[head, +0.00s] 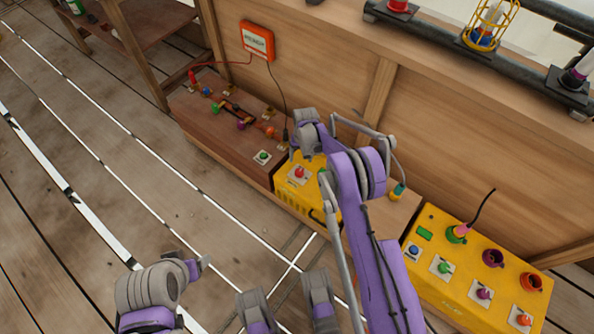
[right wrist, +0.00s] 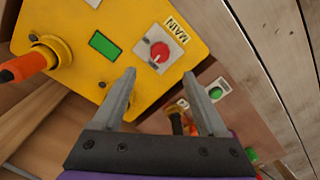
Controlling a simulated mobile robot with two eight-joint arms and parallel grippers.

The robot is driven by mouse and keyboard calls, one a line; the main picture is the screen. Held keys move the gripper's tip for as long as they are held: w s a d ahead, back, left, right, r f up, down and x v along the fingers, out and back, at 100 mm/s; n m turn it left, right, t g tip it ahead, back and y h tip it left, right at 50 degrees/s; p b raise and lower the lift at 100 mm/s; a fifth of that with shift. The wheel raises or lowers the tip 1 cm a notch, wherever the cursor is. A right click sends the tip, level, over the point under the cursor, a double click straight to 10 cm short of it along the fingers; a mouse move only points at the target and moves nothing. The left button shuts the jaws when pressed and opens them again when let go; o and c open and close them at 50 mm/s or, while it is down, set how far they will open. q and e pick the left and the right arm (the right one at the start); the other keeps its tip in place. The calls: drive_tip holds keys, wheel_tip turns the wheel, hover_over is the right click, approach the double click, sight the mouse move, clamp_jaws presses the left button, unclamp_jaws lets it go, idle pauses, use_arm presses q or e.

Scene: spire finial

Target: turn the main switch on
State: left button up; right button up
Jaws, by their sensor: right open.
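The main switch is a red knob (right wrist: 160,51) on a white plate beside a "MAIN" label. It sits on a yellow box (right wrist: 72,22), next to a green rectangle (right wrist: 104,43). In the head view the red knob (head: 299,172) shows on the yellow box (head: 284,185), just left of my right arm. My right gripper (right wrist: 159,76) is open and empty. Its fingertips appear at either side just below the switch plate, apart from the knob as far as I can tell. Whether the switch is on cannot be told.
A brown panel (head: 215,125) with several coloured parts lies left of the yellow box. An orange plug (right wrist: 18,68) stands in the box's socket. Another yellow box (head: 470,262) with buttons stands at right. A wooden wall (head: 320,55) rises behind; open floor lies in front.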

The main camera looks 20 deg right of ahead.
sight(299, 171)
drive_tip(key=f, duration=0.3)
drive_tip(key=f+b, duration=0.1)
drive_tip(key=f, duration=0.5)
drive_tip(key=shift+w+a+f, duration=0.1)
drive_tip(key=shift+a+f, duration=0.15)
drive_tip(key=shift+f, duration=0.05)
clamp_jaws()
